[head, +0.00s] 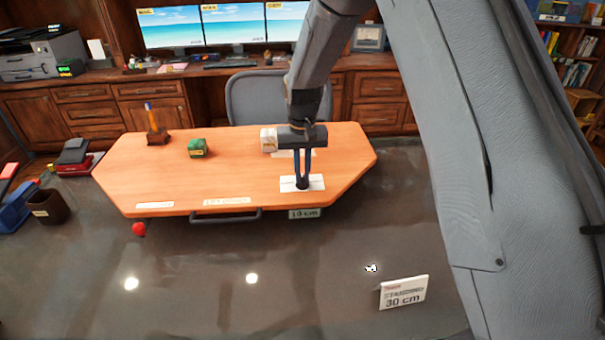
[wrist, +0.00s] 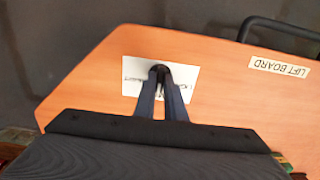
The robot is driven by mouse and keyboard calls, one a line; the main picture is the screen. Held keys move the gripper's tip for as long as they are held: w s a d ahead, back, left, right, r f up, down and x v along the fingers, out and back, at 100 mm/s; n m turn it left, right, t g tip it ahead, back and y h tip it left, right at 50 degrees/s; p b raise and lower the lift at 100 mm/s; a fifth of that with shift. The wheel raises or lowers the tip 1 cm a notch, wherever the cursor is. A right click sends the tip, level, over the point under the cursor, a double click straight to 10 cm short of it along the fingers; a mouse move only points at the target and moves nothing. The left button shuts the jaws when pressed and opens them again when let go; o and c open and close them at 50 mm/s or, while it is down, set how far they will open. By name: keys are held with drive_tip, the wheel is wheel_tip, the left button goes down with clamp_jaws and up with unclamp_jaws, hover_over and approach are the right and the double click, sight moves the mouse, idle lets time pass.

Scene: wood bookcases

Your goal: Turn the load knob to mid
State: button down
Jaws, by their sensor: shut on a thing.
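The load knob is a small dark knob (wrist: 160,69) on a white label plate (wrist: 130,76) near the edge of the orange wooden board (wrist: 210,60). The plate also shows in the head view (head: 314,180), at the board's front right. My gripper (head: 302,182) points down at the plate and is shut on the knob; it also shows in the wrist view (wrist: 161,76). The fingers cover most of the knob and part of the plate's lettering. I cannot read which way the knob points.
A handle (head: 226,215) is on the board's front edge, beside a "LIFT BOARD" label (wrist: 279,68). A green block (head: 198,148) and a wooden pen holder (head: 157,136) stand on the board. A "30 cm" sign (head: 404,292) stands at front right. A grey chair (head: 262,98) is behind.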

sight(303, 178)
drive_tip(key=c, duration=1.8)
unclamp_jaws()
drive_tip(key=shift+r, duration=0.1)
wheel_tip(303, 178, up, 8)
drive_tip(key=shift+f+b, duration=0.15)
drive_tip(key=shift+b, duration=0.9)
drive_tip(key=shift+d, duration=0.1)
drive_tip(key=shift+t, duration=0.5)
drive_tip(key=s+d+f, duration=0.1)
drive_tip(key=s+d, duration=0.3)
drive_tip(key=s, duration=0.4)
drive_tip(key=s+d+f, duration=0.1)
drive_tip(key=s+d, duration=0.3)
drive_tip(key=s, duration=0.5)
drive_tip(key=s+d+f, duration=0.1)
drive_tip(key=s+d, duration=0.4)
drive_tip(key=s, duration=0.4)
drive_tip(key=shift+s, duration=0.15)
